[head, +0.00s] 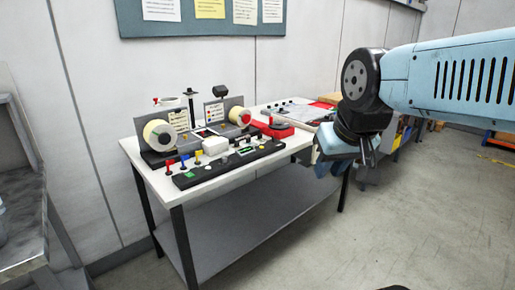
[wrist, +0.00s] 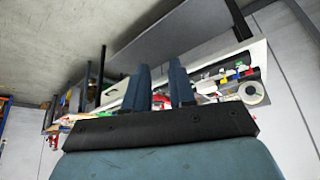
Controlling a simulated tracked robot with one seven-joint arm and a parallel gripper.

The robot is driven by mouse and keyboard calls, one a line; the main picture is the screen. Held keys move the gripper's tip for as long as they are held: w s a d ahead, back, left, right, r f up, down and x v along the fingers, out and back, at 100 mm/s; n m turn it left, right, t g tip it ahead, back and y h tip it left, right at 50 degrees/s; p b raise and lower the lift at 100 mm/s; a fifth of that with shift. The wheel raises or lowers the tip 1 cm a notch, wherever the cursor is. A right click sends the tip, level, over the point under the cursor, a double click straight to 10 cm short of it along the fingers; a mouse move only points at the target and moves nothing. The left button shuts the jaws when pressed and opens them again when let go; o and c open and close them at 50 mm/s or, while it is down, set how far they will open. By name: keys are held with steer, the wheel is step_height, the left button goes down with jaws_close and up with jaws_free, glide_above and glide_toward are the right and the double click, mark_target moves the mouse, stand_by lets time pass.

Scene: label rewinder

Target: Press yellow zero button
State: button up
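The label rewinder stands on a white table (head: 150,178), with a black control strip (head: 225,163) along its front edge. A small yellow knob or button (head: 197,154) stands on the strip, beside a blue one (head: 184,160) and a red one (head: 169,166). A green button (head: 190,174) is at the strip's left end. Any zero marking is too small to read. My gripper (wrist: 159,66) is empty, its two dark blue fingers apart. In the head view it hangs right of the table, well away from the strip. The wrist view shows the table tilted behind the fingers.
Two label rolls (head: 159,135) and upright plates stand behind the strip. A red box (head: 272,130) and a second bench surface (head: 300,110) lie to the right. A grey bench (head: 40,220) is at the left. The floor (head: 400,230) in front is clear.

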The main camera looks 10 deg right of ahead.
jaws_close()
stand_by(1.4)
